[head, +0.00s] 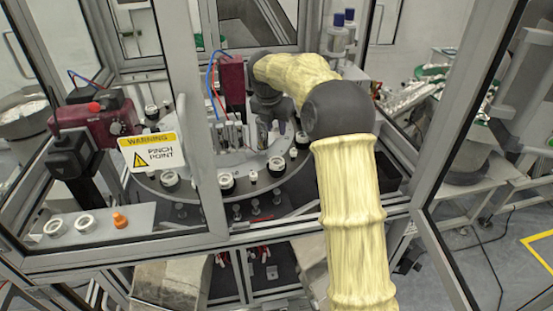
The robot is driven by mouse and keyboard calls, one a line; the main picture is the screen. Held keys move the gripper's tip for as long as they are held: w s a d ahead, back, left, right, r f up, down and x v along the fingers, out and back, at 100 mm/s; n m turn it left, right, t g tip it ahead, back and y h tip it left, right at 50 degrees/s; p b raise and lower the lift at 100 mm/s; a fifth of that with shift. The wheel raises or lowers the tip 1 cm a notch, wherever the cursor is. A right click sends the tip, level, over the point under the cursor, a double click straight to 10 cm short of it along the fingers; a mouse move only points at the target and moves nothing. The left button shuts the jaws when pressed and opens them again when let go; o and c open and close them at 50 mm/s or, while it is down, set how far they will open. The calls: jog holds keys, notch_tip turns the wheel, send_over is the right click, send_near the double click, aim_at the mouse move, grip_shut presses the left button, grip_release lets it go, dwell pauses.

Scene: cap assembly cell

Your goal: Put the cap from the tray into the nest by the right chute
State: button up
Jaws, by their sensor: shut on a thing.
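My gripper (271,128) is inside the cell, pointing down over the back right part of the round dial table (200,200). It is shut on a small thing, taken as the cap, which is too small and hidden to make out. Ring-shaped nests stand around the dial, one at the front (226,183), one at the right (276,166) and one farther right (302,140). My gripper is above and behind the right one. I cannot tell the tray or the right chute for sure.
Frame posts stand left (205,120) and right (440,110) of the opening. A front shelf (140,217) holds two white rings and an orange piece (120,220). A maroon unit (232,80) stands left of my wrist. A black bin (388,176) lies right of my arm.

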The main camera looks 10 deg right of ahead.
aim_at(276, 137)
jog(key=f, duration=0.2)
jog(key=f+p, duration=0.1)
jog(key=f, duration=0.2)
jog(key=shift+a+f, duration=0.25)
jog(key=shift+f, duration=0.15)
jog(key=shift+d, duration=0.4)
jog(key=f, duration=0.1)
jog(key=f+p, duration=0.1)
jog(key=shift+s+a+f, duration=0.1)
jog(key=shift+s+f, duration=0.1)
jog(key=shift+f, duration=0.15)
jog(key=shift+w+f, duration=0.15)
jog(key=shift+f, duration=0.35)
jog(key=shift+f, duration=0.15)
jog(key=shift+f, duration=0.35)
jog(key=shift+f, duration=0.1)
